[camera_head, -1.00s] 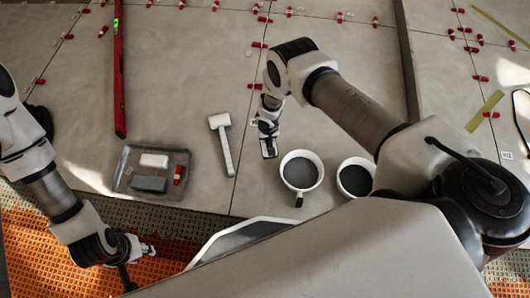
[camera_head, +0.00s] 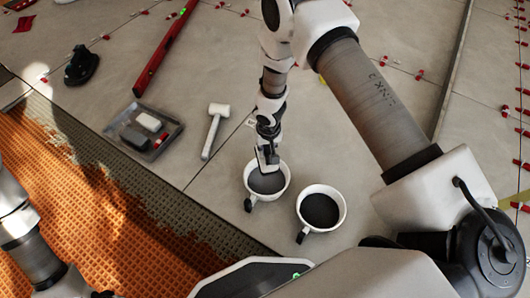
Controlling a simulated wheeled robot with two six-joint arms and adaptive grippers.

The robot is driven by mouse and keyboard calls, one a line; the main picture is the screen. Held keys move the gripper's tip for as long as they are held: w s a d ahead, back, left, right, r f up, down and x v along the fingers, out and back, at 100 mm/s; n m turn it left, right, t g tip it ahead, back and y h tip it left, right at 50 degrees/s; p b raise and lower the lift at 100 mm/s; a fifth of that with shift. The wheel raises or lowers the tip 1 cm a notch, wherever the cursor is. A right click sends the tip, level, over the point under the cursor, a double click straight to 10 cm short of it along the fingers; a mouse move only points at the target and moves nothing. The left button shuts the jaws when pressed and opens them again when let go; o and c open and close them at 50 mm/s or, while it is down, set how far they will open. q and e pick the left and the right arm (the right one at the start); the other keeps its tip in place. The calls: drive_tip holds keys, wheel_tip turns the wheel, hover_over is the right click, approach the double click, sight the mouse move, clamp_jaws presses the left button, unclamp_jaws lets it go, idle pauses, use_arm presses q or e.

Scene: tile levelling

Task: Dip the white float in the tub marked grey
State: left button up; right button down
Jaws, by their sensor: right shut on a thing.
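My right gripper (camera_head: 267,160) is over the left tub, pointing down, and is shut on the pale, flat white float (camera_head: 261,160). The fingers hide much of the float, and its lower end is at or just inside the tub's rim; I cannot tell if it touches the dark contents. The left tub (camera_head: 283,187) is white and round with a dark handle at its front. A second like tub (camera_head: 340,219) stands to its right. I cannot read a mark on either tub. My left gripper is out of sight; only part of that arm shows at the lower left.
A clear tray (camera_head: 175,128) holds a white block (camera_head: 149,121), a grey block (camera_head: 135,139) and a small red piece. A white mallet (camera_head: 213,130) lies between tray and tubs. A red level (camera_head: 155,62) and a black suction cup (camera_head: 80,66) lie farther back.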

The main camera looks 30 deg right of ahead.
drive_tip(key=shift+f, duration=0.15)
wheel_tip(320, 180, down, 15)
drive_tip(key=b, duration=1.4)
drive_tip(key=shift+f+b, duration=0.1)
drive_tip(key=shift+b, duration=0.2)
drive_tip(key=shift+f+b, duration=0.3)
drive_tip(key=shift+b, duration=0.05)
drive_tip(key=shift+r, duration=0.15)
wheel_tip(320, 180, up, 12)
drive_tip(key=p, duration=1)
drive_tip(key=shift+p, duration=0.35)
